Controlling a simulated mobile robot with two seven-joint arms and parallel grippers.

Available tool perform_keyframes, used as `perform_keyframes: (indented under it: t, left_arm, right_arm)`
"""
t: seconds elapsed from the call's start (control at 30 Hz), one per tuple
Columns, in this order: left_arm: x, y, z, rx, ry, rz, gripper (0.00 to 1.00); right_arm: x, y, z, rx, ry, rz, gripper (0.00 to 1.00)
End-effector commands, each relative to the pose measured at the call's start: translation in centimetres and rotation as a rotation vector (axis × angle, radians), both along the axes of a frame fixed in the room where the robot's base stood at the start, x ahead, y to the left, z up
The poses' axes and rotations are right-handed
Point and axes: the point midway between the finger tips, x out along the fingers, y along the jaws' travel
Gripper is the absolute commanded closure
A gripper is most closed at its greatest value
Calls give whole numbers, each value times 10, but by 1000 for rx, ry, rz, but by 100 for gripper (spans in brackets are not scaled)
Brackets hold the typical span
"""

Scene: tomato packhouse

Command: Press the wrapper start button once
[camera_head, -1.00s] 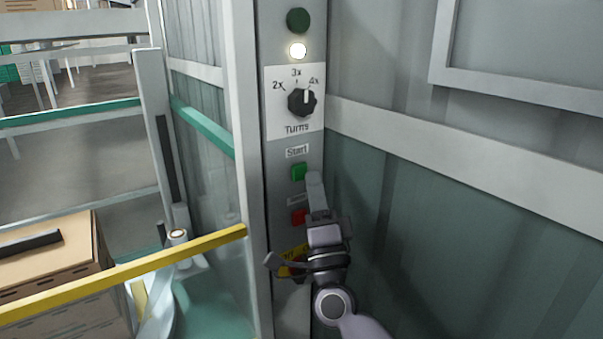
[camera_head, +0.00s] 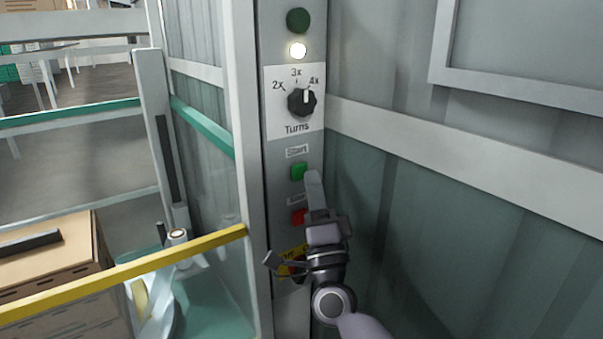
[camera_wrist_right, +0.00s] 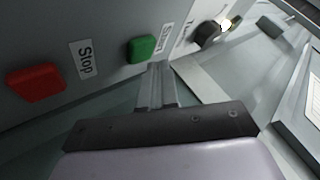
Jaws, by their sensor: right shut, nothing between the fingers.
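The green start button (camera_head: 299,172) sits on the grey control column (camera_head: 278,150), under a "Start" label. It also shows in the right wrist view (camera_wrist_right: 141,48), and it stands out from the panel. My right gripper (camera_head: 314,178) is shut and empty, its fingertips just right of the green button in the head view. In the wrist view the fingertips (camera_wrist_right: 157,68) are close below the button; I cannot tell whether they touch it. My left gripper is not in view.
A red stop button (camera_wrist_right: 35,83) lies below the start button, partly covered by my gripper in the head view. A turns knob (camera_head: 302,101) and a lit white lamp (camera_head: 298,51) are above. A yellow bar (camera_head: 130,272) and stacked cartons (camera_head: 85,248) are at left.

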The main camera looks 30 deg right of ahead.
Motion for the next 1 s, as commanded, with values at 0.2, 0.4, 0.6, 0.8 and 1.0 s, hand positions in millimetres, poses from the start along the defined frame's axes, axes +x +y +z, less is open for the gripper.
perform_keyframes:
  t: [0.2, 0.4, 0.6, 0.8, 1.0]
  left_arm:
    - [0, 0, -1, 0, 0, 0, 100]
    - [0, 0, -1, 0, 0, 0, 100]
    - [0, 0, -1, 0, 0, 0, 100]
    - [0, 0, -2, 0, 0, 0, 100]
    - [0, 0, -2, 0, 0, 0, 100]
  right_arm:
    - [6, 0, 0, 0, -1, 0, 100]
    - [6, 0, 0, 0, 0, 0, 100]
    - [7, 1, 0, 0, 0, 0, 100]
    - [9, 1, 0, 0, 0, 0, 100]
    - [11, 1, 0, 1, -2, 0, 100]
